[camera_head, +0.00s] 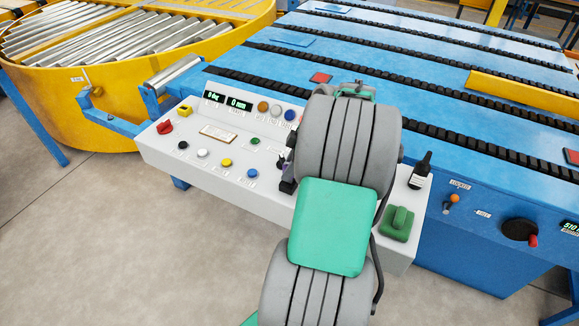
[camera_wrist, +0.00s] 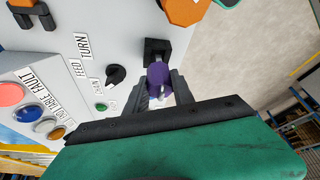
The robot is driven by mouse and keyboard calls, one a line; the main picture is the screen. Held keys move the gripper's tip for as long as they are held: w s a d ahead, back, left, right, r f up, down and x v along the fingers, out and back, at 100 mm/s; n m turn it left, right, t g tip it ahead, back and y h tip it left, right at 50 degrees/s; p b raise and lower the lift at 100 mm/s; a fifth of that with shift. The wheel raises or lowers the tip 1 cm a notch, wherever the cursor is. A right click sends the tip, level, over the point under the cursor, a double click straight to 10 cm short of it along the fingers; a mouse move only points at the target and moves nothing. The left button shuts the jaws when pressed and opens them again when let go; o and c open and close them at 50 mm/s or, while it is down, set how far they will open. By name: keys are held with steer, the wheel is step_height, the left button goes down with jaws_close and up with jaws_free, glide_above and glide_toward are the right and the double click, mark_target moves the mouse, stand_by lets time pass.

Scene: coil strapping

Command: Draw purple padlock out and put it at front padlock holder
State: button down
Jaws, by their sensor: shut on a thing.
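The purple padlock (camera_wrist: 159,82) sits between the two dark fingers of my gripper (camera_wrist: 165,88) in the wrist view. My gripper is shut on it. A black square block (camera_wrist: 157,48) on the white panel face stands right beside the padlock; whether the padlock is still engaged in it cannot be told. In the head view a small purple part of the padlock (camera_head: 287,187) shows at the left edge of my arm, by the console. My arm hides most of the gripper there. I cannot tell which fitting is the front padlock holder.
The white control console (camera_head: 222,177) carries several knobs and buttons, including a red knob (camera_head: 165,126). In the wrist view, a black knob (camera_wrist: 116,75) and an orange part (camera_wrist: 186,10) lie near the padlock. A green control (camera_head: 398,224) stands right of my arm. The blue conveyor (camera_head: 450,120) lies behind.

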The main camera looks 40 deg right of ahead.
steer(key=shift+f+b, duration=1.15)
steer(key=shift+f, duration=0.2)
steer(key=c, duration=1)
jaws_free()
steer(key=shift+r, duration=0.1)
steer(key=v, duration=0.8)
steer(key=w+a+r+m+h, duration=0.1)
steer(key=w+a+m, duration=0.1)
steer(key=a, duration=0.7)
steer(key=w+a+r+m, duration=0.1)
steer(key=w+a, duration=0.2)
steer(key=a, duration=0.6)
steer(key=s+a+f+m+h, duration=0.2)
steer(key=s+a+m, duration=0.3)
steer(key=s+a, duration=0.3)
steer(key=a, duration=0.3)
steer(key=shift+a+f+p, duration=0.25)
steer(key=shift+a+p, duration=0.05)
steer(key=shift+p, duration=0.1)
